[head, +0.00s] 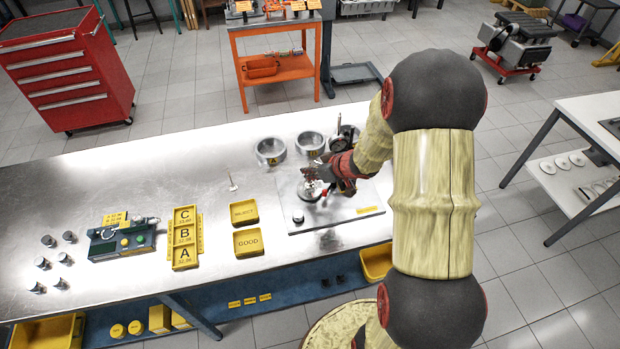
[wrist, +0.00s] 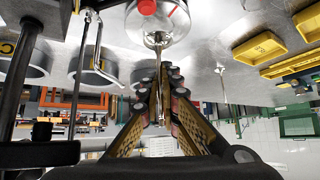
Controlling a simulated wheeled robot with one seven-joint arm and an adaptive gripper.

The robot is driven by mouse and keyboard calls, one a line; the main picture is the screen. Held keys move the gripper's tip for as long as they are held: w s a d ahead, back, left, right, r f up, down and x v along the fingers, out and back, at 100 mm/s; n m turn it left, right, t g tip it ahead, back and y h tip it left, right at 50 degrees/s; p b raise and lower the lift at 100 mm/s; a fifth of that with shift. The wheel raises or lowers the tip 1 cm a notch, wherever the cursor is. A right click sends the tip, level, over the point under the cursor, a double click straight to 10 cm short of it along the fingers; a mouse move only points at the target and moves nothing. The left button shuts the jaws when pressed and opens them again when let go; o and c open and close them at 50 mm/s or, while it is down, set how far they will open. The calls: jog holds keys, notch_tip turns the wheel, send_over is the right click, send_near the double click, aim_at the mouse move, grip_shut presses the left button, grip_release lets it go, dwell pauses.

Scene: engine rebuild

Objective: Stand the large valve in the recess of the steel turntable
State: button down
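The steel turntable (head: 308,194) is a shiny disc on a grey plate. It shows at the top of the wrist view (wrist: 172,22), with a red knob. My gripper (head: 322,172) is low over the turntable in the head view. In the wrist view its fingers (wrist: 160,78) converge closely around a thin upright stem, which I take for the large valve (wrist: 157,42). The valve's flared head is at the turntable; I cannot tell whether it sits in the recess. Finger contact on the stem is hard to see. Another valve (head: 232,182) stands alone on the bench.
Metal bowls (head: 270,152) and a dark upright fixture (head: 345,136) stand behind the plate (head: 345,214). Yellow REJECT (head: 244,212) and GOOD (head: 248,242) trays, an A-B-C tray (head: 185,238) and a green device (head: 122,240) lie left. Bare bench lies around the lone valve.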

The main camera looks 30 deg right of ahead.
jog(key=shift+f, duration=0.95)
jog(key=shift+s+f, duration=0.1)
jog(key=shift+f, duration=0.1)
jog(key=c, duration=2)
grip_release()
jog(key=shift+c, duration=0.2)
jog(key=shift+r, duration=0.15)
